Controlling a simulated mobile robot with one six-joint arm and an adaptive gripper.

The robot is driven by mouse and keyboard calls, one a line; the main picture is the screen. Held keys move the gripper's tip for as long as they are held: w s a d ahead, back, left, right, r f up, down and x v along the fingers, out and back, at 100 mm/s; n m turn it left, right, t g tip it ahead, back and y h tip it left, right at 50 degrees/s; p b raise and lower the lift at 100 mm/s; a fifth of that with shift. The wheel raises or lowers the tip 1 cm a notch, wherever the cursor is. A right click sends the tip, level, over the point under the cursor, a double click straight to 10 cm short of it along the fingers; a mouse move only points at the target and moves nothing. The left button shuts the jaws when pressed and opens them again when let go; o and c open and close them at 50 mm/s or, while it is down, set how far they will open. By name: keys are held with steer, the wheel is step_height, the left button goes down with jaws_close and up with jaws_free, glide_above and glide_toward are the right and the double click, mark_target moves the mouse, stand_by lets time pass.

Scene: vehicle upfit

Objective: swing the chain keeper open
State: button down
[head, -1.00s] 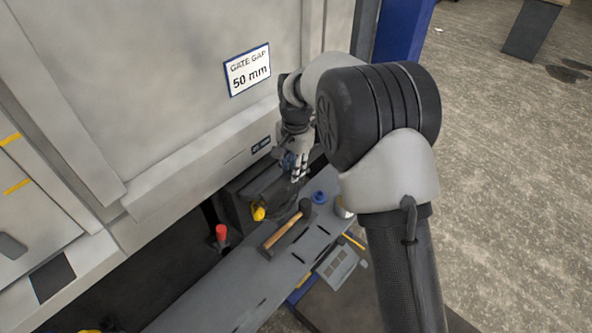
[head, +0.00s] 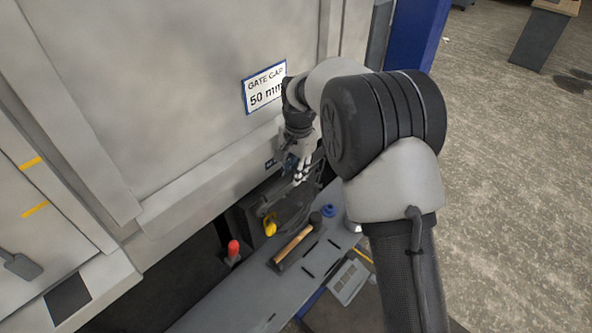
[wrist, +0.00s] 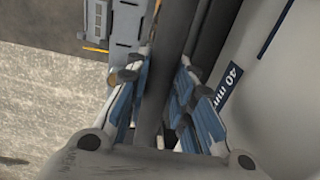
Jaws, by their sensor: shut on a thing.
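My gripper (head: 302,173) is low in front of the grey body panel, under my bent arm in the head view. In the wrist view its blue-padded fingers (wrist: 160,92) are closed from both sides around a long dark grey bar (wrist: 174,40), which appears to be the chain keeper. In the head view a dark bar (head: 279,197) slants from the gripper down-left over a dark housing (head: 243,219). My fingers and arm hide the far end of the bar and where it pivots.
A yellow part (head: 269,227) and a red-topped knob (head: 233,248) are close by. A "GATE GAP 50 mm" label (head: 263,90) is behind my wrist. Open floor (head: 500,180) lies to the right.

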steer(key=shift+s+a+f, duration=0.1)
steer(key=shift+s+f, duration=0.05)
steer(key=shift+f, duration=0.2)
steer(key=c, duration=1.8)
jaws_free()
steer(key=shift+o, duration=1.3)
steer(key=shift+w+a+f, duration=0.1)
steer(key=shift+w+a, duration=0.15)
steer(key=shift+w, duration=0.05)
steer(key=shift+o, duration=0.9)
steer(key=shift+s+d+r, duration=0.1)
steer(key=shift+d+r, duration=0.15)
step_height(320, 180, up, 12)
steer(key=shift+s+d, duration=0.2)
steer(key=shift+d, duration=0.1)
